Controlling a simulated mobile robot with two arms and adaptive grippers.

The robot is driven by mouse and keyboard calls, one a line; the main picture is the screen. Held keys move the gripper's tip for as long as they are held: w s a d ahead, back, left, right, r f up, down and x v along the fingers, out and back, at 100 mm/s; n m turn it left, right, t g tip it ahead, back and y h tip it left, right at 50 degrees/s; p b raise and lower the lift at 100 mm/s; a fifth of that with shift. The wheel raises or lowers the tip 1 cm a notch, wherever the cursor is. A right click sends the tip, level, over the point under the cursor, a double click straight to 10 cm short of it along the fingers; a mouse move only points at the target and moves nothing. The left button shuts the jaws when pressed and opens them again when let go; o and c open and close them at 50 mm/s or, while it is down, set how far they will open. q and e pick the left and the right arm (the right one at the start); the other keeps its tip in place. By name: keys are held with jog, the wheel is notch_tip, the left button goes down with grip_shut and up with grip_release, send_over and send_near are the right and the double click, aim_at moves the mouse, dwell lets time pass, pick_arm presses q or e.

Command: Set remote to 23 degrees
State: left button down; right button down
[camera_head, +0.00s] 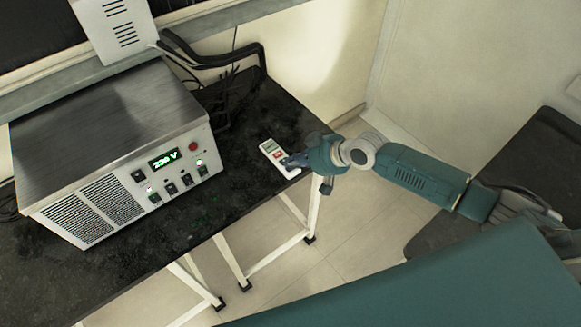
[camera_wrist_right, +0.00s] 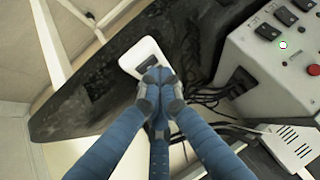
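The remote (camera_head: 270,149) is a small white handset with a greenish display and a red button, lying on the dark tabletop near its right corner. My right gripper (camera_head: 287,161) is at the remote's near end, over or touching it. In the right wrist view the blue fingers of the right gripper (camera_wrist_right: 158,80) come together at their tips, with no object visible between them. The white remote (camera_wrist_right: 138,52) shows just beyond the tips and is partly covered. Whether the tips press on it I cannot tell. The display digits are too small to read. My left gripper is not in view.
A metal power unit (camera_head: 105,125) reading "230 V" stands left on the black table (camera_head: 225,215). Cables (camera_head: 222,95) lie behind the remote. A white vented box (camera_head: 116,27) is at the back. A dark surface (camera_head: 530,155) is at the right.

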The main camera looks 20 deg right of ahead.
aim_at(292, 169)
jog(key=shift+f, duration=0.3)
dwell(0.5)
dwell(0.4)
jog(key=shift+r+p, duration=0.6)
jog(key=shift+r, duration=0.1)
notch_tip(292, 169, up, 5)
jog(key=p, duration=0.4)
jog(key=shift+r+p, duration=0.1)
jog(key=shift+p, duration=0.3)
